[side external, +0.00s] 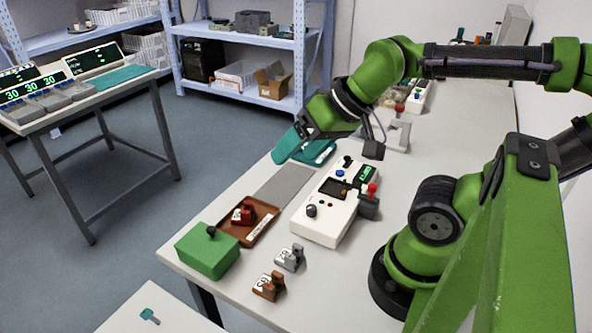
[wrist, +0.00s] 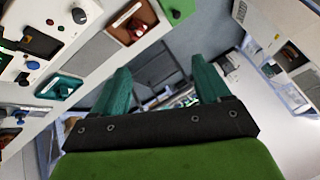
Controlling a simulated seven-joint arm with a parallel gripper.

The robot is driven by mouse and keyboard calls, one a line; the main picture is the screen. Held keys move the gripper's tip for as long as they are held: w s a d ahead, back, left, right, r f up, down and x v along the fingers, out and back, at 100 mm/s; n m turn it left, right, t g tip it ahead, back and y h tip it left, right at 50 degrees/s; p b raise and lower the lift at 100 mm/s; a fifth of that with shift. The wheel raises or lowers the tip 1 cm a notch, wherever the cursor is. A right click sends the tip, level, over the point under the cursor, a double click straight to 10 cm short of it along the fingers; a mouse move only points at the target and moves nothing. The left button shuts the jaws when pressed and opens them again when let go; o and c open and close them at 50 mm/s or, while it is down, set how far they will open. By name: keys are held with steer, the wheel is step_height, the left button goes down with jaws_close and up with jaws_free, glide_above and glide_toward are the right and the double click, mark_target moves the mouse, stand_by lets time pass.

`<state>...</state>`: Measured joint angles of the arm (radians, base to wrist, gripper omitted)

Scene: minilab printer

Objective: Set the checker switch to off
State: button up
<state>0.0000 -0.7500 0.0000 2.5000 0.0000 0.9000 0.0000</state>
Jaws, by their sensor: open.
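The white box (side external: 322,222) with a small green-lit display (side external: 366,171), which looks like the checker, stands on the bench. It carries a dark knob (side external: 311,210), a blue button (side external: 339,173), a black knob (side external: 347,161) and a red-topped part (side external: 372,188) on its right side. I cannot tell which of these is the switch or its setting. The box (wrist: 65,22) shows partly at the upper left of the wrist view. My gripper (side external: 287,147) is open and empty, above the bench's left edge, behind and left of the box. Its teal fingers (wrist: 160,72) are spread apart.
A brown tray (side external: 262,231) with a red part (side external: 243,213), a green box (side external: 208,252), and grey (side external: 290,258) and orange-brown (side external: 268,286) blocks stand near the front. A grey mat (side external: 284,186) and teal tray (side external: 318,152) lie left of the white box.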

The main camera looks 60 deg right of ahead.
steer(key=shift+c, duration=0.2)
steer(key=shift+d, duration=0.15)
steer(key=shift+c, duration=1.2)
steer(key=w+d+m+g, duration=0.1)
steer(key=d, duration=0.3)
steer(key=w+d+f+m+g+h, duration=0.1)
steer(key=w+d, duration=0.1)
steer(key=d, duration=0.2)
steer(key=w+d+m+h, duration=0.1)
steer(key=d+m, duration=0.1)
steer(key=d, duration=0.3)
steer(key=shift+w+f+g, duration=0.2)
steer(key=shift+f+g, duration=0.15)
steer(key=shift+g, duration=0.05)
steer(key=shift+c, duration=1.2)
steer(key=m+g, duration=0.1)
steer(key=g, duration=0.3)
glide_above(347, 157)
step_height(347, 157, down, 17)
steer(key=shift+d+r, duration=0.1)
steer(key=shift+c, duration=0.5)
jaws_close()
